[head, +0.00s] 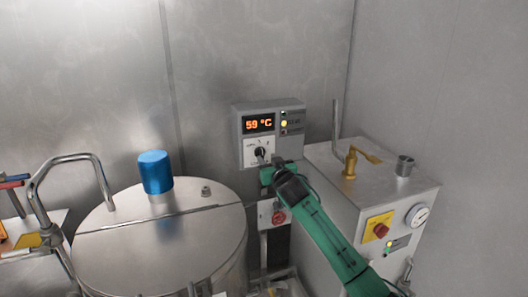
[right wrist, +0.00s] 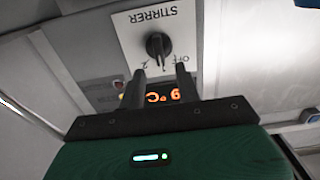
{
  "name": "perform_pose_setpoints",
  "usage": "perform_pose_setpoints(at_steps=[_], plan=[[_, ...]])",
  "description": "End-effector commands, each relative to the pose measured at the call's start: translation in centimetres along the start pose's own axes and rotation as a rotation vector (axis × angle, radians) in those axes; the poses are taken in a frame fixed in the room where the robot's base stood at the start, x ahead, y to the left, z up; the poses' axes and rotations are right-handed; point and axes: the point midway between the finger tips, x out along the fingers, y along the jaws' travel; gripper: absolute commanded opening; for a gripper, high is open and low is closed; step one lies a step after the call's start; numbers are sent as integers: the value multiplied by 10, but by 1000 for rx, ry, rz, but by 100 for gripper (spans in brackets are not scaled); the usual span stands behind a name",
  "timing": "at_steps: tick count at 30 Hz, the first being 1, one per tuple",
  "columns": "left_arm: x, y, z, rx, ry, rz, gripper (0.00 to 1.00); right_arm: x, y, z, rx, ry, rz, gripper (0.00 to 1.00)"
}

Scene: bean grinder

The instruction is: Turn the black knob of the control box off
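The grey control box (head: 246,128) is on the back wall and shows an orange "59 °C" display. Its black knob (head: 260,152) sits on a white panel below the display. In the right wrist view the knob (right wrist: 158,45) appears upside down on the panel marked STIRRER, with OFF and number marks around it. Its exact setting is hard to tell. My right gripper (head: 268,169) is just below the knob in the head view. In the right wrist view its two fingers (right wrist: 161,84) are apart with nothing between them, short of the knob. My left gripper is not in view.
A red knob (head: 279,217) on a smaller box is below my right gripper. A steel vat (head: 160,245) with a blue cap (head: 155,172) stands at left. A steel cabinet (head: 330,185) with a yellow valve (head: 350,163), red switch (head: 380,230) and gauge (head: 417,215) stands at right.

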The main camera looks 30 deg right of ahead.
Motion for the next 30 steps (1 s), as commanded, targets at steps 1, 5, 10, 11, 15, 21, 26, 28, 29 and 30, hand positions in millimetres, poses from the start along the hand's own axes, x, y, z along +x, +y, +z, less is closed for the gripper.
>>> perform_pose_setpoints(at_steps=[1, 5, 10, 11, 15, 21, 26, 28, 29, 30], plan=[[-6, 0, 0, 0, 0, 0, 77, 9, 0, -3, 1, -1, 2, 34], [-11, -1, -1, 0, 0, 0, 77, 26, 0, -2, 0, -1, 0, 34], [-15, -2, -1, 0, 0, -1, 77, 40, 0, -1, 1, -1, 0, 34], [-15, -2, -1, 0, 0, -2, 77, 41, 0, -1, 1, -1, 0, 34], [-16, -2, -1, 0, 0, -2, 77, 45, 0, 0, 0, 0, 0, 34], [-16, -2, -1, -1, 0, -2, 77, 45, 0, 0, 0, 0, 0, 34], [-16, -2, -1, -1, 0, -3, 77, 45, 0, 0, 0, -1, 0, 10], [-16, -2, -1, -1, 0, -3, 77, 45, 0, 0, 0, 0, 0, 0], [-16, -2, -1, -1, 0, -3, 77, 45, 0, 0, 0, -1, 0, 0], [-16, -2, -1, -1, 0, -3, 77, 45, 0, 0, 0, 0, 0, 0]])
